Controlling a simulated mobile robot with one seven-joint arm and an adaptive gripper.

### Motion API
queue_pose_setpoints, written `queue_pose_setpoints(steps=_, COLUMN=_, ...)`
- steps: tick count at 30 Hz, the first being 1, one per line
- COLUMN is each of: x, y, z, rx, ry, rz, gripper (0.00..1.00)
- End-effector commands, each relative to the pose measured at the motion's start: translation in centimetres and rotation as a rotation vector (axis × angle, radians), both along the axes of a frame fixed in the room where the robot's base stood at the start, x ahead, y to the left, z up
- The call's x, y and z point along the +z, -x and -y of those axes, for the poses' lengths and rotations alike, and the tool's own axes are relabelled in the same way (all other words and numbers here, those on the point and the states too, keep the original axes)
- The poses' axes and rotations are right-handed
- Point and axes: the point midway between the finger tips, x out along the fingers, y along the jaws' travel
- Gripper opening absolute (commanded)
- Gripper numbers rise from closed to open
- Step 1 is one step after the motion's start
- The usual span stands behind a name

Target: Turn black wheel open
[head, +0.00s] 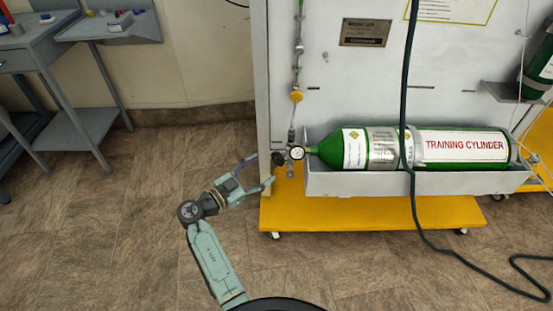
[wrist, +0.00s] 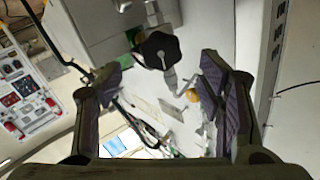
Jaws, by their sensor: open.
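The black wheel (head: 278,158) is at the valve end of a green training cylinder (head: 385,148), which lies on its side in a grey trough. A round white gauge (head: 297,153) sits just right of the wheel. In the wrist view the black wheel (wrist: 160,50) is a dark lobed knob, seen near the top centre. My gripper (head: 258,170) is just left of the wheel in the head view. In the wrist view my gripper (wrist: 160,75) is open, its fingers on either side of the wheel and apart from it. Nothing is between the pads.
A white panel (head: 340,80) with a yellow knob (head: 296,96) and thin pipes stands behind the cylinder. A dark hose (head: 407,100) hangs across the cylinder. The yellow cart base (head: 370,212) is below. Grey tables (head: 45,58) stand at far left; floor between is clear.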

Motion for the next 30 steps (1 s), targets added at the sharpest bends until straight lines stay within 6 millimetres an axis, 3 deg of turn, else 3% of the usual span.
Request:
queue_pose_setpoints(steps=6, x=0.2, y=-2.8, z=3.2, rx=-0.002, ry=0.000, rz=-0.002, gripper=0.62)
queue_pose_setpoints(steps=12, x=0.1, y=-4.4, z=4.8, rx=0.002, ry=0.000, rz=-0.002, gripper=0.62)
queue_pose_setpoints(steps=23, x=0.0, y=-4.8, z=5.3, rx=0.003, ry=-0.002, rz=-0.002, gripper=0.62)
queue_pose_setpoints(steps=30, x=0.0, y=-4.8, z=5.3, rx=0.003, ry=-0.002, rz=-0.002, gripper=0.47)
